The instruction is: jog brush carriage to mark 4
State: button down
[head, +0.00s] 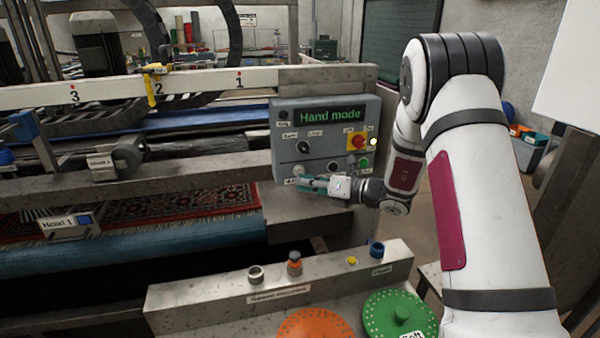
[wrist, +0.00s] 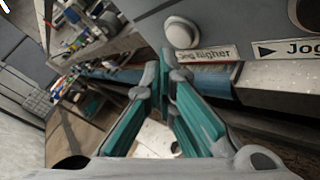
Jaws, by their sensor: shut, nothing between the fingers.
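The grey control box (head: 325,138) has a green display reading "Hand mode" (head: 330,115), with a black selector, a red button on yellow and smaller buttons below. The beam (head: 200,82) carries marks 3, 2 and 1; mark 4 is not in view. My gripper (head: 300,182) is shut and empty at the box's lower left. In the wrist view my gripper's tips (wrist: 162,72) are below a pale round button (wrist: 182,33), whose label ends in "higher"; contact cannot be told.
A "Jog" label with a right-pointing arrow (wrist: 290,50) sits right of the pale button. A patterned rug (head: 190,205) lies on the machine beside a "Head 1" box (head: 68,226). A grey ledge (head: 280,290) with small knobs stands in front, near orange and green discs (head: 400,315).

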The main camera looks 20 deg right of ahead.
jog(key=shift+s, duration=0.1)
jog(key=s+p, duration=0.2)
jog(key=s, duration=0.2)
jog(key=shift+s, duration=0.4)
dwell(0.8)
jog(key=s+a+r+n+g+h, duration=0.1)
jog(key=s+a+r+n+g, duration=0.45)
jog(key=s+n, duration=0.4)
jog(key=s+a+r+n+g, duration=0.4)
jog(key=s+a+r+n, duration=0.3)
jog(key=s, duration=0.3)
jog(key=s+d+r+n+t+h, duration=0.1)
jog(key=s+d+r+n+h, duration=0.1)
jog(key=s+d+n+h, duration=0.3)
jog(key=s+d+r+n+t+h, duration=0.1)
jog(key=s+d+n+h, duration=0.4)
jog(key=s+n, duration=0.7)
jog(key=shift+d+r+n+t+h, duration=0.4)
jog(key=shift+d+t, duration=0.35)
jog(key=shift+d, duration=0.3)
